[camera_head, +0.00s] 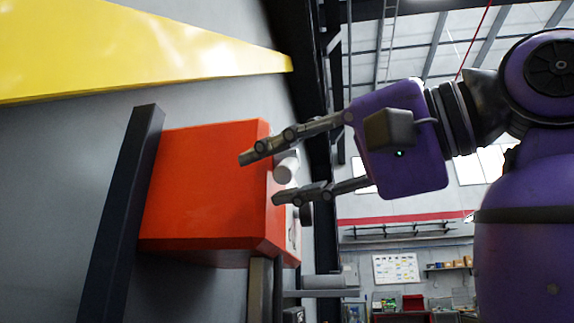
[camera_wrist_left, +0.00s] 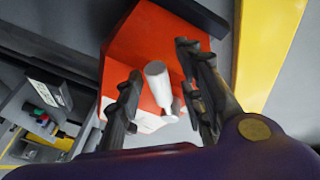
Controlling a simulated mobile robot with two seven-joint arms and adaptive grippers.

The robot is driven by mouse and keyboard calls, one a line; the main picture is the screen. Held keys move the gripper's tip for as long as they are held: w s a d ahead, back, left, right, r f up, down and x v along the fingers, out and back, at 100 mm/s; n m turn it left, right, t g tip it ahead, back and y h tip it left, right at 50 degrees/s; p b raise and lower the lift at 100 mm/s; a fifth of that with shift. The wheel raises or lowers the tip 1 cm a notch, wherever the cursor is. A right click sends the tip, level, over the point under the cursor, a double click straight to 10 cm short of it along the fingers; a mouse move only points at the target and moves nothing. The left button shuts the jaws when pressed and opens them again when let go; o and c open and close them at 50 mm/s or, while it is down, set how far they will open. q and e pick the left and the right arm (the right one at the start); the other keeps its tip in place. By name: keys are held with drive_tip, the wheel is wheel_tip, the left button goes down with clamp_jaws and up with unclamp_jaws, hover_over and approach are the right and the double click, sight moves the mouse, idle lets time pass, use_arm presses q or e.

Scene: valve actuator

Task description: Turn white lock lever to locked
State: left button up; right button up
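The white lock lever (camera_head: 286,168) is a short white cylinder on the face of an orange-red actuator box (camera_head: 200,185). In the head view it is partly hidden behind the fingers of my left gripper (camera_head: 262,178). In the left wrist view the lever (camera_wrist_left: 158,84) stands between the two spread fingers of my left gripper (camera_wrist_left: 162,62), with a visible gap on each side. The fingers are open and reach past the box's front face in the picture. Whether a finger touches the box cannot be told. My right gripper is not in view.
A dark bar (camera_head: 122,210) runs along the left side of the box. A yellow beam (camera_head: 130,50) crosses the grey wall above. A grey pipe (camera_head: 322,283) lies below the box. Shelves and a whiteboard (camera_head: 396,268) are far off in the background.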

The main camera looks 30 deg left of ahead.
use_arm(q)
clamp_jaws()
